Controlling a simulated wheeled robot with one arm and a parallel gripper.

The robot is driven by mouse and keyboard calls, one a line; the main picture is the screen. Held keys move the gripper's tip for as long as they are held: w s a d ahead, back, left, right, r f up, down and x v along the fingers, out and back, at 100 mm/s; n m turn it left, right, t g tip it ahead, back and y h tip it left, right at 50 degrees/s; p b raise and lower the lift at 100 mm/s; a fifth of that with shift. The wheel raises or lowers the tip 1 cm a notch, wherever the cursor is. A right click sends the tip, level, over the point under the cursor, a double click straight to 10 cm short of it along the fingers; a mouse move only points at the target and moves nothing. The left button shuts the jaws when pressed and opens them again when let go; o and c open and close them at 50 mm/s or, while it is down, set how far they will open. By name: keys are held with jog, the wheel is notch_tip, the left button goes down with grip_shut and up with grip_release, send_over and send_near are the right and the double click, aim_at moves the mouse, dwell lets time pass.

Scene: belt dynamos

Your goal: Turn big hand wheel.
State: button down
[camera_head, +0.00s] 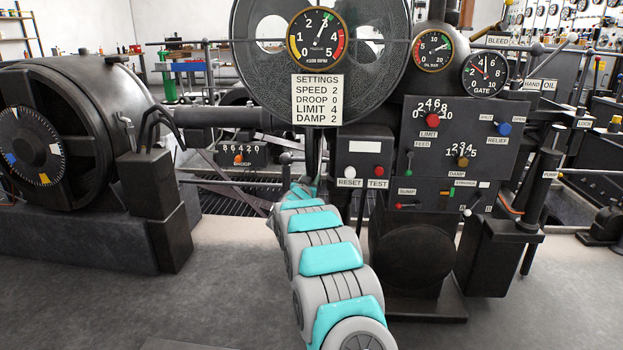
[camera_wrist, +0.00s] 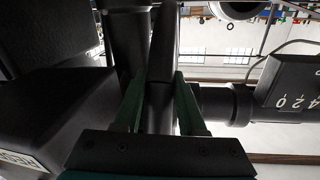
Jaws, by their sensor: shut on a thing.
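A large dark round wheel (camera_head: 262,85) with openings stands at the top centre of the head view. A gauge and a settings sign cover part of it. I cannot tell if this is the big hand wheel. My teal and grey arm reaches forward below it, and my gripper is hard to make out there. In the wrist view my gripper (camera_wrist: 160,105) has its two green fingers on either side of a dark bar (camera_wrist: 160,65), shut on it. Whether this bar belongs to the wheel cannot be told.
The droop box (camera_head: 238,154) is left of the arm and also shows in the wrist view (camera_wrist: 288,95). The reset and test box (camera_head: 364,157) is close on the right. A big dark drum machine (camera_head: 95,105) stands at left. Grey floor is open in front.

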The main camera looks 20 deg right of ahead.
jog(key=shift+f, duration=0.1)
jog(key=shift+w+d+f+t+b, duration=0.15)
jog(key=shift+w+f+b, duration=0.15)
jog(key=shift+f+b, duration=0.25)
jog(key=shift+w+d+f+t+b, duration=0.15)
jog(key=shift+w+f+b, duration=0.2)
jog(key=shift+b, duration=0.3)
jog(key=shift+w+d+f+h, duration=0.1)
jog(key=shift+w+f+h, duration=0.05)
jog(key=shift+h, duration=0.15)
jog(key=shift+r, duration=0.2)
jog(key=c, duration=0.5)
grip_release()
jog(key=v, duration=0.7)
jog(key=shift+s+b, duration=0.35)
jog(key=shift+b, duration=0.1)
jog(key=shift+f, duration=0.15)
jog(key=shift+c, duration=0.3)
